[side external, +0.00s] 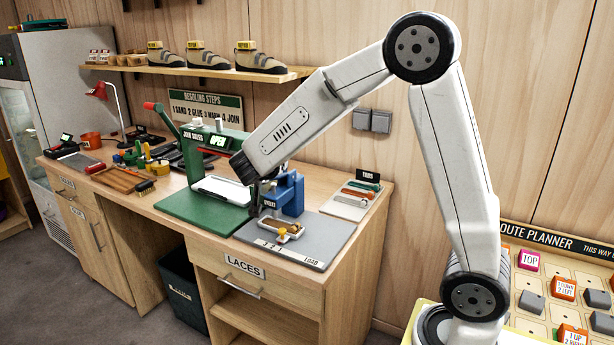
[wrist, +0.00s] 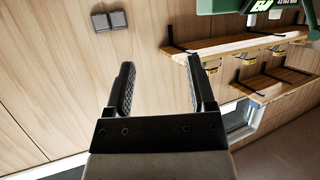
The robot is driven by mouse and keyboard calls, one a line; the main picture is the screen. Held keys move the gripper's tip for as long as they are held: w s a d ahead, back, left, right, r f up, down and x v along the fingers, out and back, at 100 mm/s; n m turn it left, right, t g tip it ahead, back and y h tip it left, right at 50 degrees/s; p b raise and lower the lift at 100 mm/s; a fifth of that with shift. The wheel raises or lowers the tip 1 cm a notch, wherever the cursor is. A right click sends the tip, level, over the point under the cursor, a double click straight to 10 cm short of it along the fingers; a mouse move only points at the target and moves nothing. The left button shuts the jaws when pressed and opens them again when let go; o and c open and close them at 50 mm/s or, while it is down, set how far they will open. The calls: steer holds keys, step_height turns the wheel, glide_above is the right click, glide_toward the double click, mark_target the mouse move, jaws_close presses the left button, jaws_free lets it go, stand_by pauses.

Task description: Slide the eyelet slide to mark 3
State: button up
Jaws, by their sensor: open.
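In the side external view a grey base plate (side external: 330,229) labelled LOAD lies at the front right of the bench. What looks like the eyelet slide (side external: 290,237), a small pale carriage with an orange-yellow knob, sits on it in front of a blue eyelet press (side external: 292,197). A marked strip (side external: 268,245) runs along the plate's front; its marks are too small to read. My gripper (wrist: 160,63) is open and empty in the wrist view, facing the wood wall. In the side view my forearm ends near the press and the gripper's fingers cannot be made out.
A green sole press (side external: 195,165) with an OPEN sign stands left of the blue press. A tray of small tools (side external: 352,202) lies behind the plate at right. Hand tools crowd the bench's left. A shelf of shoes (side external: 200,71) hangs above.

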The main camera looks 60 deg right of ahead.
glide_toward(282, 231)
steer(key=shift+w+d+f, duration=0.2)
steer(key=shift+d+f, duration=0.05)
steer(key=shift+d, duration=0.4)
steer(key=shift+x, duration=3.9)
steer(key=shift+w, duration=0.1)
jaws_close()
